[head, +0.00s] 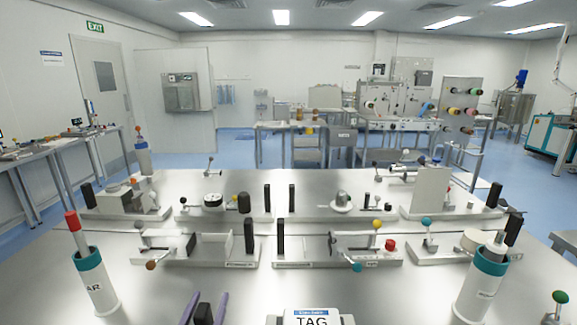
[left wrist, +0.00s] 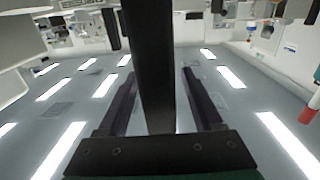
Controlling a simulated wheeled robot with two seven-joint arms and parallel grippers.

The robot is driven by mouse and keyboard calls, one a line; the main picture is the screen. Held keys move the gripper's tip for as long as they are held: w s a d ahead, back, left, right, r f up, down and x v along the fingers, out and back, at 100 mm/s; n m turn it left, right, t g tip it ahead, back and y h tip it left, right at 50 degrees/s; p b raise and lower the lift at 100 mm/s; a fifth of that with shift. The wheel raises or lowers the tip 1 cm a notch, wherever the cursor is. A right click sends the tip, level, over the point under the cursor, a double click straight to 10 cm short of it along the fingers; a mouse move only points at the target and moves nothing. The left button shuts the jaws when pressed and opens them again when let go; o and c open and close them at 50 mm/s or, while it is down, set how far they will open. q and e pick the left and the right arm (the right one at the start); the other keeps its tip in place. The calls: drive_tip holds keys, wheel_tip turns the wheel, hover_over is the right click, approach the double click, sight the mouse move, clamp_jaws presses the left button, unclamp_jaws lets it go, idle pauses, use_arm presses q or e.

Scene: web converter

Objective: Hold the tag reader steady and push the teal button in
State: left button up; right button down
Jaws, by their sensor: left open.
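The tag reader (head: 310,317), a white device with a blue strip and the letters TAG, is cut off by the bottom edge of the head view. I cannot make out a teal button on the part that shows. My left gripper (head: 206,309) is open, its purple fingers upright to the left of the reader and apart from it. A black bar stands between the fingers. In the left wrist view the gripper (left wrist: 160,98) has its fingers spread either side of this dark bar; I cannot tell if the bar is held. My right gripper is not in view.
A metal bench (head: 240,290) carries several fixtures with levers and black posts. A white cup with a teal rim (head: 92,283) stands at left, a similar one (head: 482,285) at right. A green ball knob (head: 560,297) is at far right.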

use_arm(q)
drive_tip(key=s, duration=1.2)
drive_tip(key=shift+a, duration=0.1)
